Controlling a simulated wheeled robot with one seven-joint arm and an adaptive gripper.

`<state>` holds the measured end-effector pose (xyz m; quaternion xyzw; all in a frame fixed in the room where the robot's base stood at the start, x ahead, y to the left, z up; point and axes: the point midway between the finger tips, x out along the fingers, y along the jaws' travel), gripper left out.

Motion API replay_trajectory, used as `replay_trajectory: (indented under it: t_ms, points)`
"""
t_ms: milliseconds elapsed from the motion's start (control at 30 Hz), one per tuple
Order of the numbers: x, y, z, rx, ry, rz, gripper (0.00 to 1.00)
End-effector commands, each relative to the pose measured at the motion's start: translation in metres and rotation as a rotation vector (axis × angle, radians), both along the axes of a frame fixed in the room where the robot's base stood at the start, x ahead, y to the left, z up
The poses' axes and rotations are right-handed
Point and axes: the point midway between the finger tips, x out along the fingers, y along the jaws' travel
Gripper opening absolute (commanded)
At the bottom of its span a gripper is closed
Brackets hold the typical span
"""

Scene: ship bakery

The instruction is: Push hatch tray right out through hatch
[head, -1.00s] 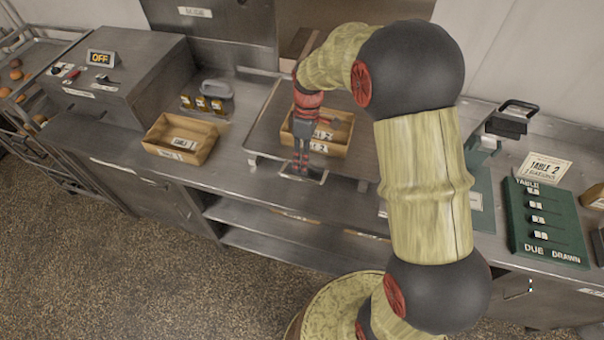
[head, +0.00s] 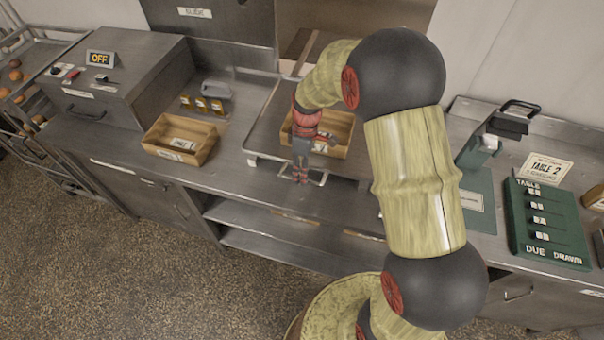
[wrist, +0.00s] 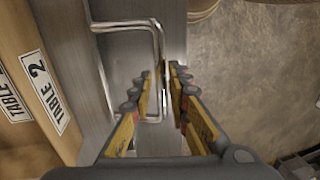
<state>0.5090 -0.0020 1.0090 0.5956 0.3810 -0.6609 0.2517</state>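The hatch tray (head: 262,138) is a flat grey metal tray on the counter in the head view. A wooden box (head: 338,146) lies on it; its labels in the wrist view read TABLE 2. The tray's front handle (wrist: 125,25) is a U-shaped metal bar. My gripper (wrist: 161,72) is down at this handle, with its fingers close together on either side of one bar. Whether they press on the bar I cannot tell. In the head view my gripper (head: 301,180) is at the tray's front edge. The hatch (head: 310,45) is behind the tray, partly hidden by my arm.
A second wooden box (head: 181,140) stands to the left, beside a grey oven-like unit (head: 125,80) with an OFF sign. A green board (head: 548,222) marked DUE and DRAWN lies at the right. The counter between this box and the tray is clear.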

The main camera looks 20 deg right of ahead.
Motion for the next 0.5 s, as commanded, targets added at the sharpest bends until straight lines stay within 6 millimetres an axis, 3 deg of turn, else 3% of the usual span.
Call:
replay_trajectory:
  t_ms: [267,500]
  points:
    - [0.0001,-0.0001,0.0002,0.000,0.000,0.000,0.00]
    - [0.0001,-0.0001,0.0002,0.000,0.000,0.000,0.00]
